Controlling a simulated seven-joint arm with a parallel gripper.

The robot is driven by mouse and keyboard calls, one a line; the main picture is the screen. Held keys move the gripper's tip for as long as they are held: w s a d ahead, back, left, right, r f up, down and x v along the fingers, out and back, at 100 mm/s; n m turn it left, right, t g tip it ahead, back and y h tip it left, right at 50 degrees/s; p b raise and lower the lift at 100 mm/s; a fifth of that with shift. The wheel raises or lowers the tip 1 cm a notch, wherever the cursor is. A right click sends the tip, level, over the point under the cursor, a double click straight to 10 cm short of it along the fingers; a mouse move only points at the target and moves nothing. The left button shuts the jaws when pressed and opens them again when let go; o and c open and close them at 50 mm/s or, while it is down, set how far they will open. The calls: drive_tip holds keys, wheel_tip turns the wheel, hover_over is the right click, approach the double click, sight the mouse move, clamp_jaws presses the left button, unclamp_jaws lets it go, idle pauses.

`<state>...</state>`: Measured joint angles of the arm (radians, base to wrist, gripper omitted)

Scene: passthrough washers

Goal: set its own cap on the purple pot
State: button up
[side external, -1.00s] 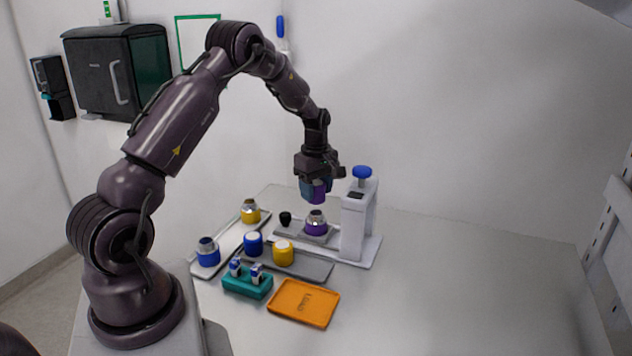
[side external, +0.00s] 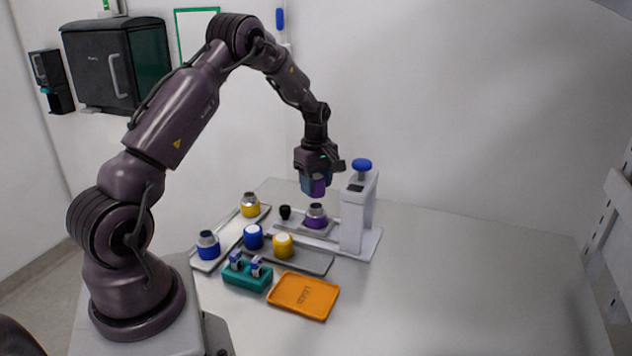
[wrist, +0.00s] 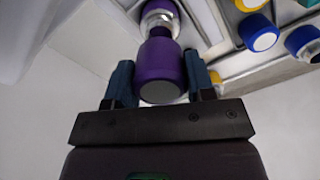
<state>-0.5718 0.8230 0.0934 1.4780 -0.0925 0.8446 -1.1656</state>
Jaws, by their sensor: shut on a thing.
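My gripper (side external: 316,186) is shut on the purple cap (side external: 318,187), which it holds in the air above the purple pot. In the wrist view the purple cap (wrist: 161,70) sits between the two teal fingers. The purple pot (side external: 316,222) has a bare metal neck and stands on the grey plate of the white press. In the wrist view the metal neck (wrist: 158,8) shows past the cap. The cap and pot are apart in the side view, with a small gap between them.
The white press (side external: 357,215) with a blue knob stands just right of the pot. A black knob (side external: 285,212) is left of it. Yellow and blue pots, capped blue (side external: 253,237) and yellow (side external: 283,246) ones, a teal rack (side external: 247,275) and an orange tray (side external: 303,297) lie nearer.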

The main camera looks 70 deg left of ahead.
sight(316, 195)
drive_tip(key=shift+f, duration=0.2)
drive_tip(key=shift+f, duration=0.8)
drive_tip(key=shift+f, duration=0.1)
drive_tip(key=shift+f, duration=0.45)
drive_tip(key=shift+f, duration=0.45)
drive_tip(key=shift+d+f, duration=0.2)
drive_tip(key=shift+f, duration=0.05)
idle(0.8)
drive_tip(key=o, duration=1.4)
drive_tip(key=shift+d, duration=0.1)
drive_tip(key=shift+c, duration=0.2)
drive_tip(key=shift+a+r, duration=0.15)
drive_tip(key=shift+r, duration=1.95)
drive_tip(key=shift+a+r, duration=0.1)
drive_tip(key=shift+r, duration=2)
